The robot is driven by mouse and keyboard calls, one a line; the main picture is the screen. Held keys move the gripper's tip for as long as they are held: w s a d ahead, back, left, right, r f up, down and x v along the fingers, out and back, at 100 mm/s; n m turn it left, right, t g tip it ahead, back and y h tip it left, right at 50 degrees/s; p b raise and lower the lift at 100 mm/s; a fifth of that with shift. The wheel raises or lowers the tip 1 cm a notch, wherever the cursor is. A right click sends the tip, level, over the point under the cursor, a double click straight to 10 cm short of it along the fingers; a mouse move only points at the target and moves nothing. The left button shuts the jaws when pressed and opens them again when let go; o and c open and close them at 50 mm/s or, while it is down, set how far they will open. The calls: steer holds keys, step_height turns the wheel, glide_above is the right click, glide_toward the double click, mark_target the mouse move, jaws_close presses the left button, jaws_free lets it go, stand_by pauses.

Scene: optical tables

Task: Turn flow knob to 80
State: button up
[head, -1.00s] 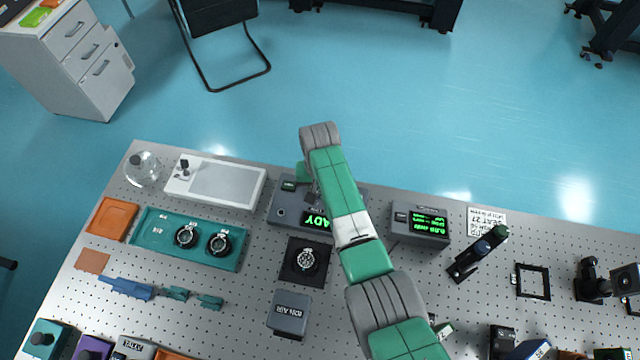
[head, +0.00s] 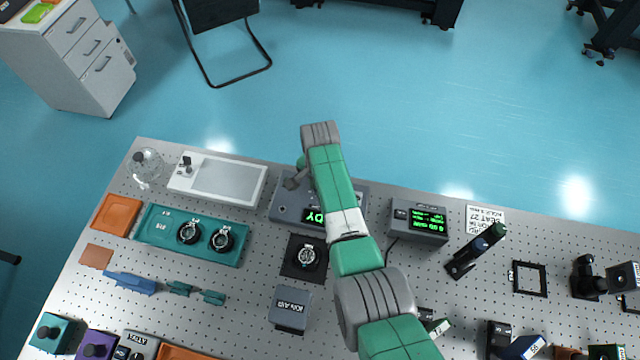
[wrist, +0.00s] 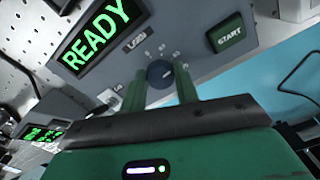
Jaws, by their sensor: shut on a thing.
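The grey control box (head: 285,214) stands at the back middle of the table, partly behind my arm. Its green lit display (wrist: 100,32) reads READY in the wrist view. The small round dark knob (wrist: 160,73) is on the box's face, with a light pointer line and small scale marks around it that are too small to read. My gripper (wrist: 158,82) is shut on the knob, one green finger on each side. In the head view, my forearm and wrist hide the knob and fingertips.
A green START button (wrist: 229,34) is on the same face, right of the knob in the wrist view. A second box with a green readout (head: 418,220) stands to the right. A white tray-like unit (head: 217,180) stands to the left.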

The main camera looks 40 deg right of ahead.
stand_by(0.5)
steer(key=o, duration=1)
steer(key=shift+c, duration=0.2)
step_height(320, 180, up, 8)
steer(key=shift+f+p, duration=0.1)
steer(key=shift+p, duration=0.8)
